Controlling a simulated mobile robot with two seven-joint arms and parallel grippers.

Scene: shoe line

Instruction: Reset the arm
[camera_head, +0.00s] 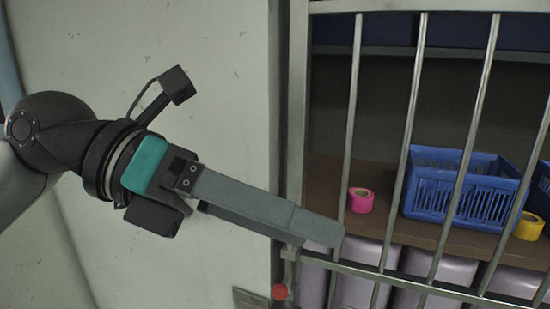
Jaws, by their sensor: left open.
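My left arm comes in from the left, and its gripper (318,238) points right and slightly down. The long grey fingers are seen nearly side-on, with the tips in front of the lower part of a barred metal gate (298,130). The gripper is open and nothing shows between its fingers. I cannot tell whether the fingertips touch the bars. My right gripper is not in view.
Behind the bars, a brown shelf (400,228) holds a pink tape roll (361,200), a blue basket (437,190) and a yellow tape roll (528,227). A red knob (279,292) sits below the fingers. A pale wall (225,70) stands at left.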

